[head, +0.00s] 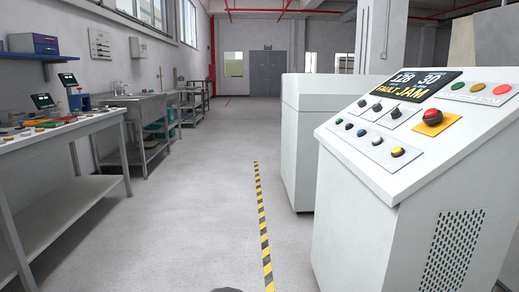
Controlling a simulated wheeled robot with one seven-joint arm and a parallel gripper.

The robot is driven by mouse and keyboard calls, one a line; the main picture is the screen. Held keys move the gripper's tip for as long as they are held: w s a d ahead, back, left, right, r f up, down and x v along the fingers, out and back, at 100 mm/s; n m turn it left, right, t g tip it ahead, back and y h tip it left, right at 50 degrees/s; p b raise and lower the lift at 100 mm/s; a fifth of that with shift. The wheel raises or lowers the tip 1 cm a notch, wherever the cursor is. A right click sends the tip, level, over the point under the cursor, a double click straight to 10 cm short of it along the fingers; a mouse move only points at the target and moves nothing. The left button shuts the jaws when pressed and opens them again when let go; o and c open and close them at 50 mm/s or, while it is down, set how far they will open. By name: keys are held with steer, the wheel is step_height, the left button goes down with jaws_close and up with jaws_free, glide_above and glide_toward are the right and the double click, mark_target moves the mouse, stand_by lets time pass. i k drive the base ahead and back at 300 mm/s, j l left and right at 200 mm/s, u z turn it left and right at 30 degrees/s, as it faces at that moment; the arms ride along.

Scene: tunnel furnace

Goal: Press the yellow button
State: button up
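The yellow button (397,152) is a small round button at the right end of a lower row on the sloped top of a white control console (345,225) at the right. Beside it in that row are several buttons in blue, green and white. A red mushroom button (432,117) on a yellow plate sits above and to the right of it. My gripper is not in view, and nothing covers the yellow button.
A display (405,86) on the console reads "FAULT JAM". A white cabinet (305,140) stands behind the console. A workbench (70,135) with small items and a sink (140,105) line the left wall. The middle floor, with a yellow-black stripe (262,220), is clear.

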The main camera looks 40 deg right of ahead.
mark_target(397, 150)
steer(key=i+z, duration=0.1)
steer(key=i, duration=0.5)
steer(key=i+j+z, duration=0.1)
steer(key=i, duration=0.5)
steer(key=i+j+z, duration=0.1)
steer(key=i, duration=0.5)
steer(key=i+j+z, duration=0.1)
steer(key=i+j, duration=0.15)
steer(key=i, duration=0.3)
steer(key=i+z, duration=0.1)
steer(key=z, duration=3.75)
